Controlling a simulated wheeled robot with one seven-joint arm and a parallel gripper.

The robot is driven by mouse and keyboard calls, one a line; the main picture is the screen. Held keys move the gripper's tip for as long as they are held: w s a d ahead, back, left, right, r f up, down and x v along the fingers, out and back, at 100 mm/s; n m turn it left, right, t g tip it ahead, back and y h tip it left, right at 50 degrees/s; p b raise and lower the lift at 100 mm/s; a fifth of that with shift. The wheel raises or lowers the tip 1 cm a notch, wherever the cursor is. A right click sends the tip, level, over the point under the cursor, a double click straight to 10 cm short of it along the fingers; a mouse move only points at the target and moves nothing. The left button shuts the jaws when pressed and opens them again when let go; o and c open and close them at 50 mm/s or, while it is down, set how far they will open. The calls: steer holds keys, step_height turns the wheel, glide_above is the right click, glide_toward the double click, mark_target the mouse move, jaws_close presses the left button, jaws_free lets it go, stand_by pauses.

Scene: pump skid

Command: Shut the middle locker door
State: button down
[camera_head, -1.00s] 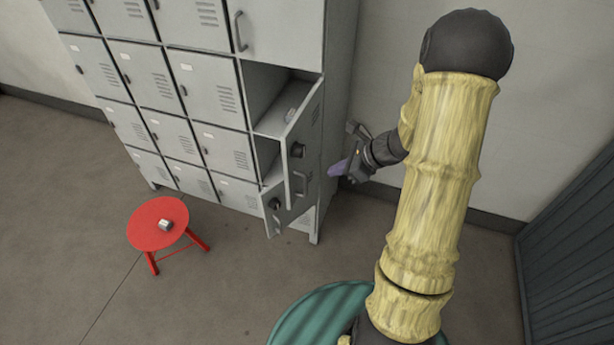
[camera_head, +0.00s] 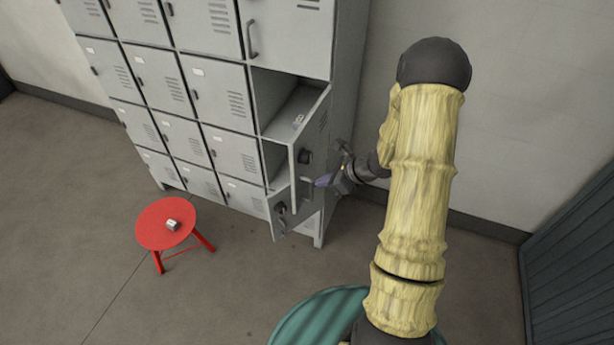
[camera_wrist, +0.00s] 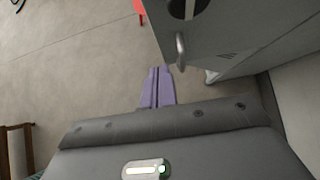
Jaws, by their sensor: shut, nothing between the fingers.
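The grey locker cabinet (camera_head: 215,130) has its middle right-hand door (camera_head: 312,150) standing open. The door's outer face, with a dark round lock and a handle (camera_head: 306,186), is toward my arm. The door also shows at the top of the wrist view (camera_wrist: 232,28), with its handle (camera_wrist: 181,50). My gripper (camera_head: 322,181) is shut and empty, its purple fingers (camera_wrist: 158,80) pointing at the door's outer face near the handle. In the wrist view the tips are just below and left of the handle; I cannot tell whether they touch the door.
A lower door (camera_head: 283,211) also stands open beneath the middle one. A small item (camera_head: 298,120) lies inside the open middle compartment. A red stool (camera_head: 167,224) with a small grey object (camera_head: 172,225) on it stands at left. The floor between is clear.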

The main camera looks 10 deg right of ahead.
mark_target(295, 183)
steer(key=shift+w+a+f+p, duration=0.35)
steer(key=shift+w+a+p, duration=0.25)
steer(key=shift+a, duration=0.25)
steer(key=shift+w+a+f+p, duration=0.45)
steer(key=shift+w+a, duration=0.2)
steer(key=shift+a, duration=0.15)
steer(key=shift+w+a+f+p, duration=0.3)
steer(key=shift+w+a+p, duration=0.3)
steer(key=shift+a, duration=0.25)
